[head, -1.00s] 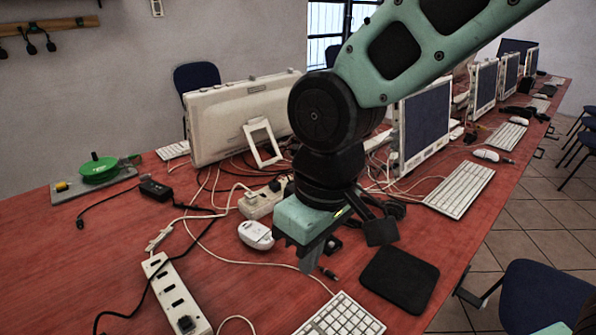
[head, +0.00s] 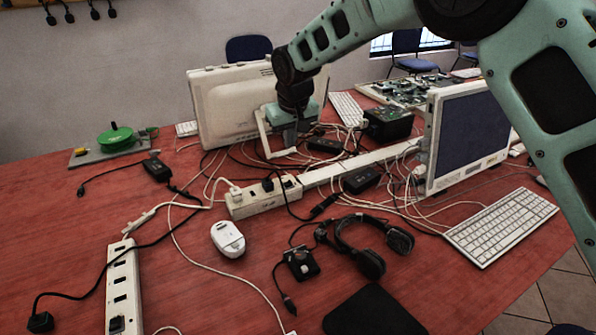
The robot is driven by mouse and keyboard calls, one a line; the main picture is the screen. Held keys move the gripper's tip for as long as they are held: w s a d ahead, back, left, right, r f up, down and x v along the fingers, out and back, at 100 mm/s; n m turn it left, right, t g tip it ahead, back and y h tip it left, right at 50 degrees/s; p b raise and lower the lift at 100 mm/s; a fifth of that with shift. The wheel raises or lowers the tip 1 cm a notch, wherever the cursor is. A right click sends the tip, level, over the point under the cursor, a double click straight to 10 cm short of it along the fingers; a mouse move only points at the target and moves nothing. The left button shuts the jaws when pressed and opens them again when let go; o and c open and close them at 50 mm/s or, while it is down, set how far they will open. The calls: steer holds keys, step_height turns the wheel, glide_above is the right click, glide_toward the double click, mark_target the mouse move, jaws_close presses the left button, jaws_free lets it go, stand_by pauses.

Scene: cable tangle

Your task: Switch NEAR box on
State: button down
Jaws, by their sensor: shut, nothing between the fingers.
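My gripper (head: 297,136) is at the end of the arm, far back over the table beside the white monitor stand. Its fingers are small and partly lost against the dark cables; they are shut and hold nothing. No box carries a readable NEAR label. A white power strip (head: 122,283) lies at the front left with a black plug in its near end. A second white socket box (head: 254,202) lies in the middle with plugs in it. A small black box with a pale knob or switch (head: 299,264) lies nearer the front. My gripper is apart from all three.
Cables tangle around the middle boxes. A white mouse (head: 228,238), black headphones (head: 370,245), a black pad (head: 372,312) and a keyboard (head: 502,226) lie nearby. Monitors (head: 238,103) stand behind and right. The red table (head: 60,215) is mostly clear at left.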

mark_target(289, 181)
stand_by(0.3)
steer(key=x, duration=0.4)
steer(key=p+x, duration=0.1)
steer(key=x, duration=0.3)
steer(key=s+d+p+x, duration=0.1)
steer(key=x, duration=0.4)
steer(key=shift+a+f, duration=0.1)
steer(key=shift+w+f, duration=0.1)
steer(key=shift+f, duration=0.35)
